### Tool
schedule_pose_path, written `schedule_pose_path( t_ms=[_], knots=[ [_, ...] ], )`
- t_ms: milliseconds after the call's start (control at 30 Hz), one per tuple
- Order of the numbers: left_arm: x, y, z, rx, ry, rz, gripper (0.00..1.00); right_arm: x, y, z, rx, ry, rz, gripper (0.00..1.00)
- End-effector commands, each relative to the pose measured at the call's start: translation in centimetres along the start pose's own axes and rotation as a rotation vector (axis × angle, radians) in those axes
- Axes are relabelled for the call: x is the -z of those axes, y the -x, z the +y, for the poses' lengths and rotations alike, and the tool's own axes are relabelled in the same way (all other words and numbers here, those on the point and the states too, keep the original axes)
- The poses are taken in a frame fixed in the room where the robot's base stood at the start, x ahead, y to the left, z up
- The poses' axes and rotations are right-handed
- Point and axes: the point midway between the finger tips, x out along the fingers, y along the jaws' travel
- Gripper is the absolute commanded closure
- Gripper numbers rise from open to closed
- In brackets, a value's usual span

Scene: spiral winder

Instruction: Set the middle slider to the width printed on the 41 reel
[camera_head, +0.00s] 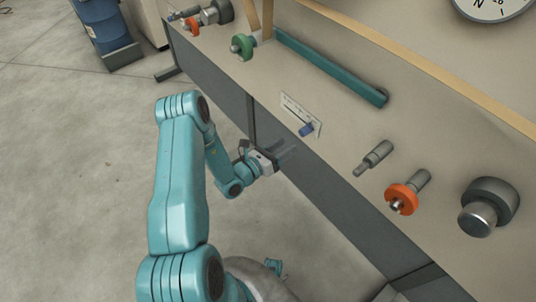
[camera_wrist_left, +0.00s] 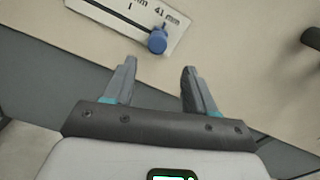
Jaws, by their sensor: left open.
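A white scale plate (camera_head: 292,110) with a blue slider knob (camera_head: 306,130) is on the front part of the beige machine top. In the left wrist view the plate (camera_wrist_left: 118,12) shows a dark slot and the print "41 mm" beside a tick, with the blue knob (camera_wrist_left: 157,41) close to that end. My left gripper (camera_head: 287,150) is just below and left of the plate in the head view. In the wrist view my left gripper (camera_wrist_left: 159,68) is open and empty, its fingertips short of the knob. No number is readable on any reel. My right gripper is out of view.
A teal bar (camera_head: 330,68) lies behind the plate. A green reel (camera_head: 242,46) is at upper left, an orange one (camera_head: 401,199) at right. A bare grey spindle (camera_head: 374,158) and a dark knob (camera_head: 488,206) stick out.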

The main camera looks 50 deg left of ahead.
Motion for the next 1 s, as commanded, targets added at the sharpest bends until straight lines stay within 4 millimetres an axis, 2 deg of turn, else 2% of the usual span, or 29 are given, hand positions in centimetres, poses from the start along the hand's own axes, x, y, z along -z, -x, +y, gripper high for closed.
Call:
schedule_pose_path(
  t_ms=[33,100,200,333,500,1000],
  knots=[
    [-0.2,1.4,0.1,-0.006,0.003,0.002,0.44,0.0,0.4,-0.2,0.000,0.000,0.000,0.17],
    [-0.1,3.1,0.1,-0.005,0.004,0.001,0.44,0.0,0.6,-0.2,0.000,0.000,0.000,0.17],
    [-0.1,5.0,0.0,-0.003,0.004,0.001,0.44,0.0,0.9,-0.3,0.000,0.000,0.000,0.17],
    [0.0,6.5,0.1,0.000,0.001,0.001,0.44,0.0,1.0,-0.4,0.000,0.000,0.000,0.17],
    [0.0,7.2,0.0,0.002,0.001,0.000,0.44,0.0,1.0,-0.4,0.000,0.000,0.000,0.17],
    [0.1,7.1,-0.1,0.005,0.001,0.002,0.44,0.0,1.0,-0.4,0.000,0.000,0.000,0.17]
  ],
)
